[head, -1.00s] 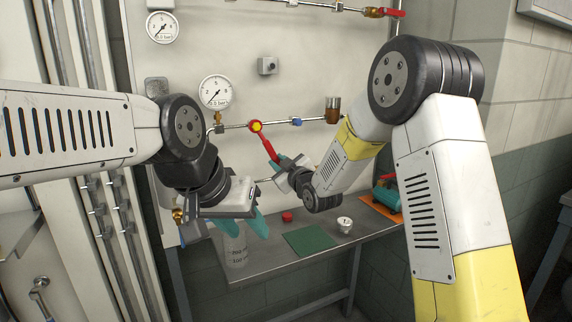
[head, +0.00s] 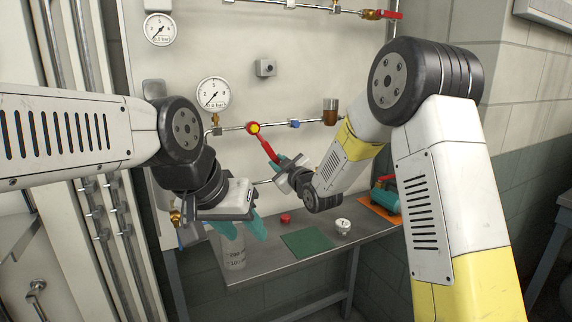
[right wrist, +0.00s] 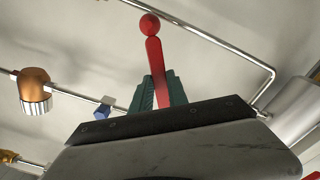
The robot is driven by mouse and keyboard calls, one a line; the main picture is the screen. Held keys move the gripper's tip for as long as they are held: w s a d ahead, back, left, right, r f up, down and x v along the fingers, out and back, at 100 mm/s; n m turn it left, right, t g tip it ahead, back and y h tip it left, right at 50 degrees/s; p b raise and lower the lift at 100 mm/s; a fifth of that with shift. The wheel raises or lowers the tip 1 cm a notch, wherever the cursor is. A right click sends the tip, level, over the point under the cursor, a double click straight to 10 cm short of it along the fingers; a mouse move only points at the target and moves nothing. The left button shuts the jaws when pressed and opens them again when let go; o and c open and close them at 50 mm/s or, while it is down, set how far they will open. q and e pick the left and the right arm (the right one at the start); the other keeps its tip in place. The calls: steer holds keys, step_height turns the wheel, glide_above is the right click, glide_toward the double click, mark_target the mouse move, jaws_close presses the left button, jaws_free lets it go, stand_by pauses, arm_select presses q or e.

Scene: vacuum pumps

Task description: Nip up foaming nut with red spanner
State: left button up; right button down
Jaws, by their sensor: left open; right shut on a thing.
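The red spanner (head: 267,148) slants across the panel in front of a horizontal pipe. My right gripper (head: 280,164) is shut on its lower handle. The spanner's round head (head: 254,128) lies over the pipe in the head view, with a yellow centre showing. In the right wrist view the handle (right wrist: 156,65) rises between the teal fingers to a round red end. I cannot make out foam or the nut's faces behind the head. My left gripper (head: 240,229) is open and empty, lower left, in front of the bench.
The pipe carries a blue fitting (head: 294,124) and a brown-topped part (head: 331,111); a gauge (head: 212,94) stands above. The bench (head: 262,272) bears a clear bottle (head: 233,250), red cap (head: 285,219), green mat (head: 307,243) and white cup (head: 343,226).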

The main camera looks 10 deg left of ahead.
steer(key=shift+w+d+r+n, duration=0.45)
steer(key=shift+d+r+n, duration=0.2)
steer(key=shift+n, duration=0.45)
stand_by(1.4)
steer(key=shift+a, duration=0.1)
steer(key=shift+s+a+f+m, duration=0.45)
steer(key=shift+m, duration=0.25)
steer(key=shift+s+d, duration=0.3)
steer(key=shift+s, duration=0.1)
steer(key=shift+s+d, duration=0.1)
steer(key=shift+s, duration=0.05)
stand_by(0.5)
steer(key=shift+s+d, duration=0.35)
steer(key=shift+d, duration=0.05)
